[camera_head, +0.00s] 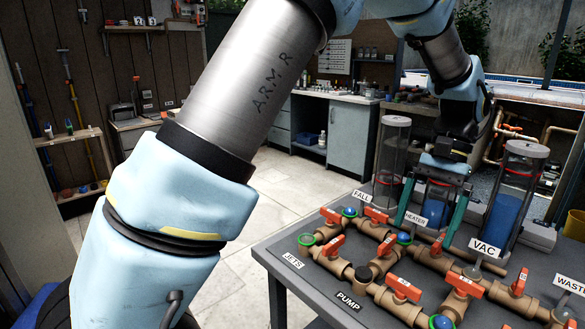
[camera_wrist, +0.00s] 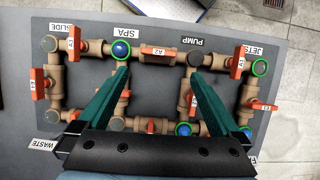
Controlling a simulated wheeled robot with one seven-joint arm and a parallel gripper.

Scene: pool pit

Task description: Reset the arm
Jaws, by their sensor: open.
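My arm reaches from the left foreground of the head view, up and over to the right. My gripper (camera_head: 431,216) points down above the grey table's pipe assembly. Its two green fingers are spread apart, with nothing held between them. In the wrist view my gripper (camera_wrist: 160,72) is open above the brown pipes (camera_wrist: 158,58) and their orange valve handles. The fingers overlap parts of the pipework in that view, and I cannot tell how high they are above it.
The grey table (camera_head: 300,268) carries brown pipes with orange handles and upright labels, including VAC (camera_head: 485,247). A workbench (camera_head: 350,130) and shelves are farther back. Open tiled floor (camera_head: 285,190) lies left of the table.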

